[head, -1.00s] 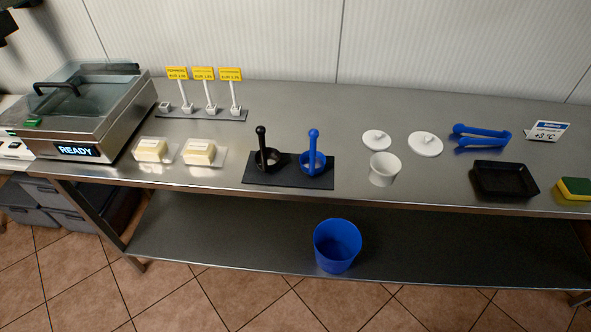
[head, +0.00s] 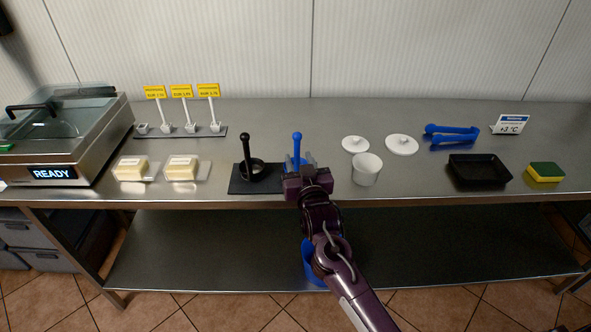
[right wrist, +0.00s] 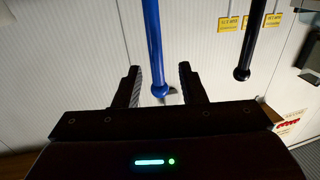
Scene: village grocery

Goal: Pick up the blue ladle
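The blue ladle (head: 297,145) stands upright at the right side of a black mat (head: 242,187) on the steel counter; my right gripper largely hides its bowl. My right gripper (head: 300,163) is open at the ladle, in front of its lower part in the head view. In the right wrist view, the blue handle (right wrist: 154,45) comes down from the top, its knob end between the two spread fingers (right wrist: 161,88). I see no finger closed on it. My left gripper is not in view.
A black ladle (head: 246,155) stands just left of the blue one. A white cup (head: 366,170) is close on the right, with white lids (head: 402,144), blue tongs (head: 452,133) and a black tray (head: 478,171) beyond. Butter packs (head: 181,168) lie left. A blue bin (head: 313,272) sits on the lower shelf.

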